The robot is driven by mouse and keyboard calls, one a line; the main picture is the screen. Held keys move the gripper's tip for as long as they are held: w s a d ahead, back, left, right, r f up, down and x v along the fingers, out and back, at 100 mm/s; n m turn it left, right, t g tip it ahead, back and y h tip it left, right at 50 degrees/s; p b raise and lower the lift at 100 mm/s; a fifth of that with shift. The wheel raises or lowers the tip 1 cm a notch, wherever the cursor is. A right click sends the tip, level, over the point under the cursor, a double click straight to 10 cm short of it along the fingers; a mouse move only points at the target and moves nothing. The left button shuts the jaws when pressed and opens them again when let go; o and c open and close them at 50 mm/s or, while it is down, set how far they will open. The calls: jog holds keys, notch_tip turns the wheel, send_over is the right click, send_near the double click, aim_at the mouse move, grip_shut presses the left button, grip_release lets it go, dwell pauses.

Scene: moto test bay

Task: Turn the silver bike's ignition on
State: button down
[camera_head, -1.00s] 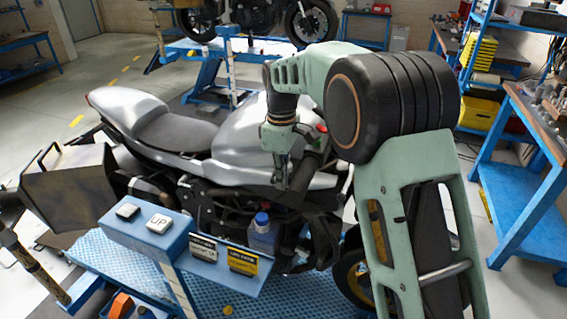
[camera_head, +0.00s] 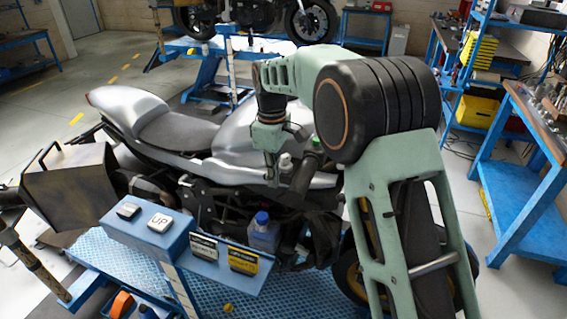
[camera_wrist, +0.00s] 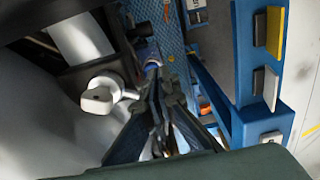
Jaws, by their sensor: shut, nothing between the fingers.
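The silver bike (camera_head: 225,140) stands on the blue lift, its tank and handlebar under my arm. In the wrist view, a pale silver key-like knob (camera_wrist: 98,98) sits on a round mount near the bars. It looks like the ignition key. A small pale piece (camera_head: 286,160) beside my fingers in the head view may be the same part. My gripper (camera_head: 273,179) points down by the handlebar, shut and empty. In the wrist view, its dark fingers (camera_wrist: 155,92) are to the right of the knob, seemingly apart from it. The key's exact turn position is unclear.
A blue-capped bottle (camera_head: 263,232) stands below my gripper. A blue control post with an UP button (camera_head: 160,222) stands in front of the bike. The black handlebar grip (camera_head: 307,172) is close to my fingers. A blue workbench (camera_head: 530,175) is at right.

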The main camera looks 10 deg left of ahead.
jog(key=shift+w+a, duration=0.1)
jog(key=shift+a, duration=0.1)
dwell(0.3)
jog(key=shift+w+a, duration=0.2)
jog(key=shift+a, duration=0.25)
jog(key=shift+w+a, duration=0.1)
jog(key=shift+a, duration=0.05)
jog(key=shift+w+a, duration=0.25)
jog(key=shift+a, duration=0.2)
jog(key=shift+w, duration=0.1)
dwell(0.3)
jog(key=shift+w+a+r, duration=0.15)
jog(key=shift+w+a, duration=0.2)
